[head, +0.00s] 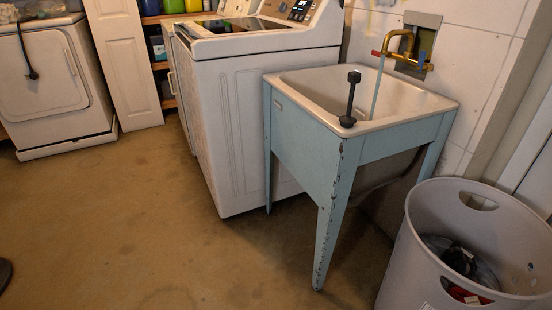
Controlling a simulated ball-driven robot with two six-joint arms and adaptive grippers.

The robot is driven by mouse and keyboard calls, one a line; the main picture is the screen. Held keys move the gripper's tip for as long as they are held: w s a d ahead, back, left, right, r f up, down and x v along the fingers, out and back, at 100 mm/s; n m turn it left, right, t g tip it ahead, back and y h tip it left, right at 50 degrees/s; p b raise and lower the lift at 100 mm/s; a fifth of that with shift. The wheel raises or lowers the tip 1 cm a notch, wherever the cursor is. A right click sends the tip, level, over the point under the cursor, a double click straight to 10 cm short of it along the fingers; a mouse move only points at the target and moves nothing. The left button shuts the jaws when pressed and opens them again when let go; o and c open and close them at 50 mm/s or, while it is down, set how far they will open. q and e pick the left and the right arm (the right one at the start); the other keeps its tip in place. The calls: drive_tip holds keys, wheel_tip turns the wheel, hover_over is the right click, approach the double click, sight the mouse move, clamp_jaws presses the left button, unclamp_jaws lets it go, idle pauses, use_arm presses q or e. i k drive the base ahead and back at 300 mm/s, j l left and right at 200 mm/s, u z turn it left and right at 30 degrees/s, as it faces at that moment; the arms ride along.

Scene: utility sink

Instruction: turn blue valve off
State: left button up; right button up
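A brass faucet (404,48) is mounted on the wall above the back of the utility sink (290,88). A small red handle (376,53) shows at its left end. A small bluish part (422,58) shows at its right side, probably the blue valve; it is too small to tell its turn position. A thin pale stream (376,92), which looks like running water, drops from the faucet into the basin. Neither of my grippers shows in this view.
A black rod-like thing (350,100) stands on the sink's front rim. A washing machine (255,120) is close to the sink's left. A grey bin (475,230) stands in front of its right side.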

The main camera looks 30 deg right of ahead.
sight(420, 67)
drive_tip(key=z, duration=1.85)
drive_tip(key=i+j+u, duration=0.25)
drive_tip(key=i+j, duration=0.9)
